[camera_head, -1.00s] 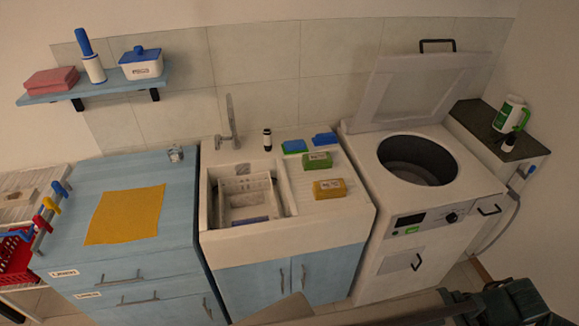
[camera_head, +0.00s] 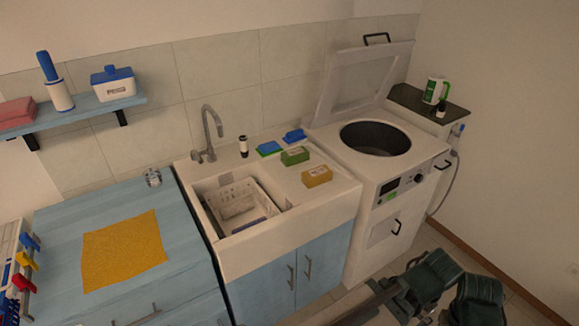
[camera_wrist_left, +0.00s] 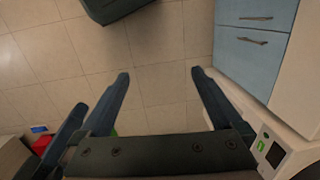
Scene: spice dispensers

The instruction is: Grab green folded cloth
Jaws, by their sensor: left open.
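A small green block-like item with a pale label (camera_head: 295,156), which looks like the green folded cloth, lies on the drainboard right of the sink basin in the head view. A similar yellow item (camera_head: 317,177) lies in front of it. My left gripper (camera_wrist_left: 158,73) is open and empty over bare floor in the left wrist view, with cabinet drawers to its right. It is not seen in the head view, and the green item is not in the wrist view. My right gripper is not in view; dark arm parts show at the head view's lower right.
A white basket (camera_head: 236,199) sits in the sink basin. A faucet (camera_head: 208,135) and small bottle (camera_head: 243,147) stand at the back. An open-lidded washer (camera_head: 408,173) is to the right.

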